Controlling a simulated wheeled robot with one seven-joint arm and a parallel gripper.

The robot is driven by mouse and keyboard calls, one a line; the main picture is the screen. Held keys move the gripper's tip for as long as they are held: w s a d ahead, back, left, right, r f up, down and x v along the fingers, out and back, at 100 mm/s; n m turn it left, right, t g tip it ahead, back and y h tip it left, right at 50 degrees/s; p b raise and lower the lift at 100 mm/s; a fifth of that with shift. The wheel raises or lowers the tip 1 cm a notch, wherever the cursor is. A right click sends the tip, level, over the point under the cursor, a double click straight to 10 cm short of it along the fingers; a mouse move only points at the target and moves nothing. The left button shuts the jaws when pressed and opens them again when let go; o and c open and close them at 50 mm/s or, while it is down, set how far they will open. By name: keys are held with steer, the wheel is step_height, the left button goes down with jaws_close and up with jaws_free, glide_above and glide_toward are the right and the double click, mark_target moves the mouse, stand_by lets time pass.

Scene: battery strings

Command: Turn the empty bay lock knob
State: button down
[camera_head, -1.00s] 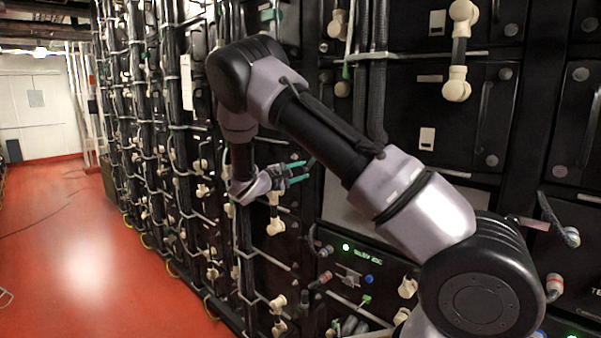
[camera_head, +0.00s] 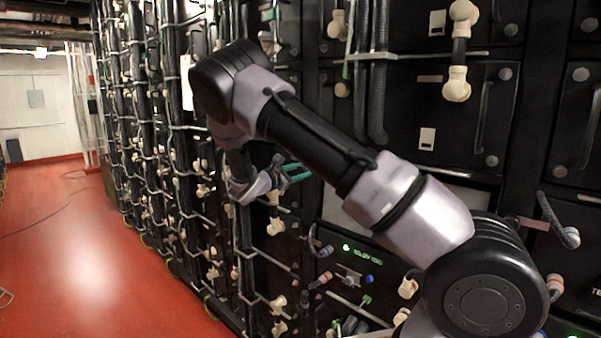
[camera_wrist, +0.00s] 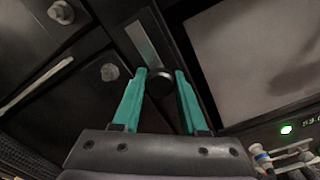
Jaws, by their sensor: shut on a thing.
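A round black lock knob (camera_wrist: 159,82) sits on a dark upright post in the wrist view, beside a pale grey bay opening (camera_wrist: 262,52). My gripper (camera_wrist: 161,76) has its two teal fingers on either side of the knob and is shut on it. In the head view my gripper (camera_head: 297,172) reaches the rack front, left of the grey bay (camera_head: 345,208). The knob is too small or hidden to make out in the head view. I cannot tell from the wrist view how far the knob is turned.
Black battery modules with cream terminals (camera_head: 456,84), bolts and thick cables (camera_head: 380,80) fill the rack around the arm. A panel with a green light (camera_head: 346,247) is below the grey bay. The red floor aisle (camera_head: 80,250) at left is largely clear.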

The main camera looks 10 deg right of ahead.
steer(key=shift+f, duration=0.1)
stand_by(0.3)
steer(key=shift+c, duration=2.2)
jaws_free()
steer(key=shift+a, duration=0.15)
steer(key=v, duration=1)
steer(key=shift+s+a, duration=0.2)
steer(key=shift+a, duration=0.05)
